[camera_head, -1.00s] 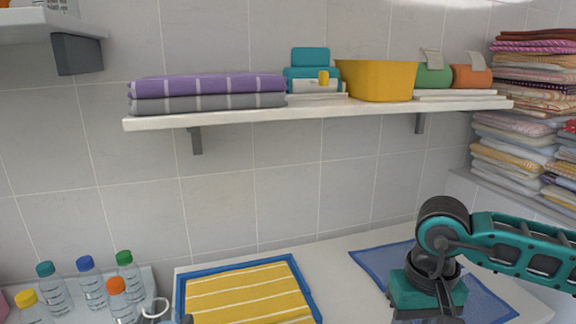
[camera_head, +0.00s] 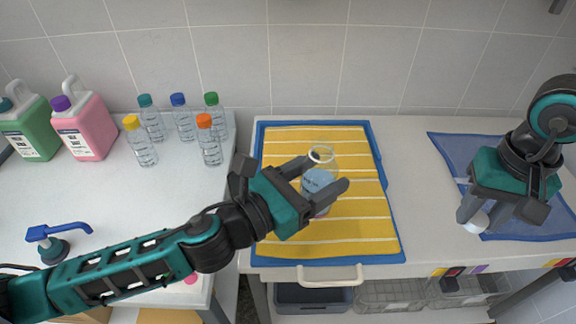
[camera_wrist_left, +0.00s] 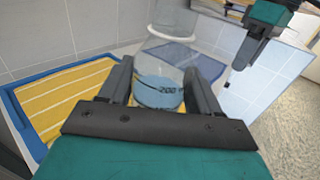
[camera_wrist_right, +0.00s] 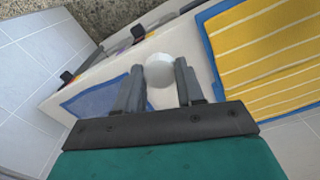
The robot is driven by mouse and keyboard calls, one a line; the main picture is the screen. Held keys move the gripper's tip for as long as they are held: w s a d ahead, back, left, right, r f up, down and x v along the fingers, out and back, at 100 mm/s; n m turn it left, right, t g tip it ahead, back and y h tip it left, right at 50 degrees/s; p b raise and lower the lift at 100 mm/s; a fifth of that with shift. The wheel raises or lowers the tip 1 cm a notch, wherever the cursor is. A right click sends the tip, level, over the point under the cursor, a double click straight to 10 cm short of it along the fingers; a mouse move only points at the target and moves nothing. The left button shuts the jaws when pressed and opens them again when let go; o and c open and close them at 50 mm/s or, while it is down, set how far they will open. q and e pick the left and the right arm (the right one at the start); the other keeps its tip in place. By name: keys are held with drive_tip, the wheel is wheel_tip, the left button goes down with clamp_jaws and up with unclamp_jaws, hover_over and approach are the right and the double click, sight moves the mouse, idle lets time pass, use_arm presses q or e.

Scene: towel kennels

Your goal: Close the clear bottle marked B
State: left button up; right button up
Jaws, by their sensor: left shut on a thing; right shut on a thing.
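A clear bottle (camera_head: 319,181) with bluish contents and an open mouth with a white ring stands upright over the yellow striped towel. My left gripper (camera_head: 322,175) has its fingers on both sides of it and is shut on it. In the left wrist view the bottle (camera_wrist_left: 160,84) sits between the fingers with dark markings; I cannot read a letter B. My right gripper (camera_head: 481,220) is shut on a round white cap (camera_head: 476,222), held at the blue mat's left edge, apart from the bottle. The cap (camera_wrist_right: 160,72) also shows between the fingers in the right wrist view.
A blue mat (camera_head: 450,150) lies to the right. Several small bottles with coloured caps (camera_head: 182,125), green (camera_head: 35,138) and pink (camera_head: 85,132) jugs and a blue pump (camera_head: 55,240) stand left.

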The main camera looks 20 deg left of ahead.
idle(0.3)
drive_tip(key=w+a+r, duration=0.3)
drive_tip(key=a+r, duration=0.5)
drive_tip(key=a, duration=0.4)
wheel_tip(320, 180, up, 9)
drive_tip(key=n, duration=0.1)
hover_over(332, 147)
drive_tip(key=shift+d+f, duration=0.1)
drive_tip(key=shift+f, duration=0.1)
drive_tip(key=shift+f, duration=1.9)
